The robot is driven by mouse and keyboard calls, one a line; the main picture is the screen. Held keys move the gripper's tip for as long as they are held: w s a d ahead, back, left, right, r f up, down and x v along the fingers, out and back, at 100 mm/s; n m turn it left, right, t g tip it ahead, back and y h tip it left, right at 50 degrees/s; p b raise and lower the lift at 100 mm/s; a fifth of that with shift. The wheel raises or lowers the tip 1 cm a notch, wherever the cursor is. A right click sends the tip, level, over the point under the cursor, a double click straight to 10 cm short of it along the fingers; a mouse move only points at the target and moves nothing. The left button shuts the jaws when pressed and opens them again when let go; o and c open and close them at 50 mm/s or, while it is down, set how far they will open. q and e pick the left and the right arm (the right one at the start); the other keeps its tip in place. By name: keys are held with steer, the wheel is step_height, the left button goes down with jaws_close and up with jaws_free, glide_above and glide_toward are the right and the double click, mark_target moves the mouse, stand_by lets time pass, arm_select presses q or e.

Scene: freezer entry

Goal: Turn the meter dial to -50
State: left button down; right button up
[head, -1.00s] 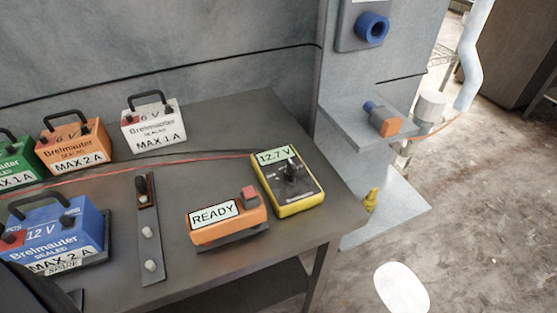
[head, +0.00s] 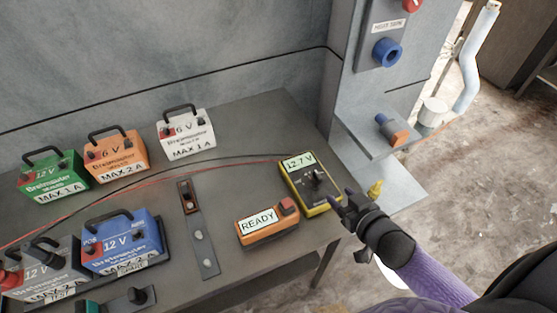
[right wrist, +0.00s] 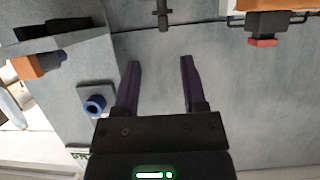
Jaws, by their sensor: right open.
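The yellow meter (head: 294,184) lies near the right end of the workbench, its display (head: 298,163) reading 12.7 V. Its black dial (head: 316,180) is on the dark face below the display; the pointer's exact setting is too small to read. My right gripper (head: 343,202) is at the meter's lower right corner in the head view, and I cannot tell whether it touches the meter. In the right wrist view the two fingers (right wrist: 160,65) are spread apart with nothing between them; the meter does not show there. My left gripper is not in view.
An orange READY box (head: 268,231) sits just left of the meter. A metal strip (head: 196,232) and several batteries, including a blue one (head: 120,240), stand farther left. Red and black leads cross the bench (head: 255,120). A wall shelf (head: 375,140) is beyond the bench's right edge.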

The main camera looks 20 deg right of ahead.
mark_target(318, 175)
steer(key=b+x, duration=0.1)
steer(key=x, duration=0.5)
steer(key=b+x, duration=0.1)
steer(key=x, duration=0.2)
steer(key=shift+w+a+r+b, duration=0.1)
steer(key=shift+a+r+b, duration=0.1)
steer(key=shift+r+b, duration=0.15)
steer(key=shift+w+a+f, duration=0.1)
steer(key=shift+w+f, duration=0.05)
steer(key=shift+w, duration=0.4)
steer(key=shift+c, duration=0.2)
jaws_close()
